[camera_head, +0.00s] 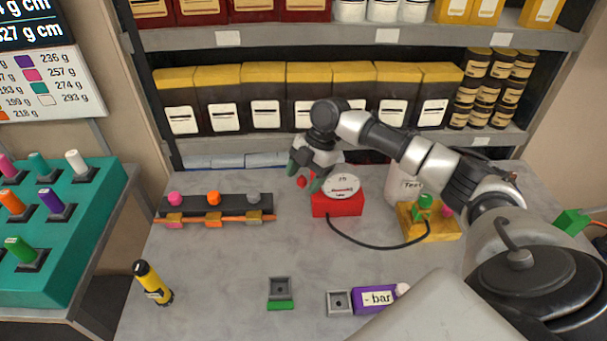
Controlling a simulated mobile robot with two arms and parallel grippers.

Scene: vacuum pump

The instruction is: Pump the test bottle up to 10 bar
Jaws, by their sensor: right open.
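A red box (338,208) with a round white dial (342,186) on top stands in the middle of the counter. A small red knob (301,182) shows at its left. My right gripper (305,178) is open at this knob; I cannot tell if it touches. A whitish bottle (408,187) marked "Test" stands behind my right arm, partly hidden. In front of it is a yellow block (432,226) with a green knob (425,203). A black hose (375,246) runs from the red box to this block. A purple display (374,299) reads "- bar". My left gripper is not in view.
A yellow-black cylinder (152,282), a green-based socket (280,290) and a grey socket (339,302) stand in front. Shelves (350,142) close off the back. The counter's centre-left is clear.

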